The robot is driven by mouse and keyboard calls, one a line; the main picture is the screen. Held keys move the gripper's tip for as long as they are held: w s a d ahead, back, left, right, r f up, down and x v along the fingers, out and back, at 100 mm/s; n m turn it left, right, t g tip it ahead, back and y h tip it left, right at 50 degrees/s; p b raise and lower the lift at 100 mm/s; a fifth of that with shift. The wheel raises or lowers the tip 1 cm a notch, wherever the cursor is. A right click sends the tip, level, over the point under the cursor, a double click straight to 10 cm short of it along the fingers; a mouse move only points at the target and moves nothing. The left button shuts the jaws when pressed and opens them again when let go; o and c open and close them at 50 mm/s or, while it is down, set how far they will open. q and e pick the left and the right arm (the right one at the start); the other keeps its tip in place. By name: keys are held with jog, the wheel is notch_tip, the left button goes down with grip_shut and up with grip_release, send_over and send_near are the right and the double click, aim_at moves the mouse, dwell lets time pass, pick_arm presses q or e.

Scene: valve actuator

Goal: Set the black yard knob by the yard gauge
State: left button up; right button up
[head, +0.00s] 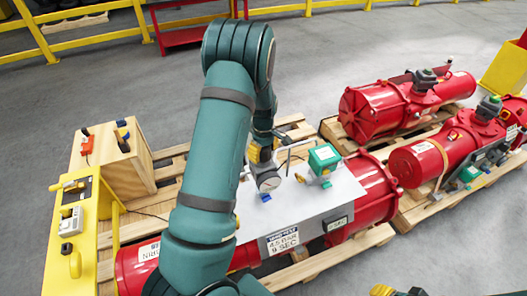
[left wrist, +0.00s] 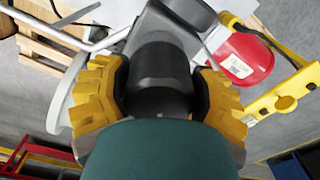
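The yard gauge (head: 269,181) has a round white dial and stands on the grey plate (head: 250,225) of the near red actuator. My left gripper (head: 259,152) is just behind and above the gauge, partly covered by my own arm. In the left wrist view, the yellow fingers of this gripper (left wrist: 160,95) close on both sides of a black knob (left wrist: 160,72). Their dark pads appear to touch it. I cannot make out the knob in the head view. A small yellow and dark part of my right gripper (head: 384,291) shows at the bottom edge, mostly cut off.
A green-topped fitting (head: 323,158) stands on the plate right of the gauge. A thin bent metal tube (head: 290,157) rises between them. A yellow panel (head: 80,225) and wooden box (head: 115,165) stand left. More red actuators (head: 385,108) lie on pallets at right. Grey floor is open behind.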

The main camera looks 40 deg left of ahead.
pick_arm(q)
jog(key=shift+r+m, duration=0.1)
jog(key=shift+m, duration=0.3)
jog(key=m+b, duration=0.1)
jog(key=m, duration=0.2)
jog(key=shift+a, duration=0.1)
jog(key=shift+m+b, duration=0.65)
jog(key=shift+m, duration=1.35)
jog(key=shift+r, duration=0.1)
jog(key=o, duration=1)
jog(key=shift+o, duration=0.8)
jog(key=shift+s, duration=0.1)
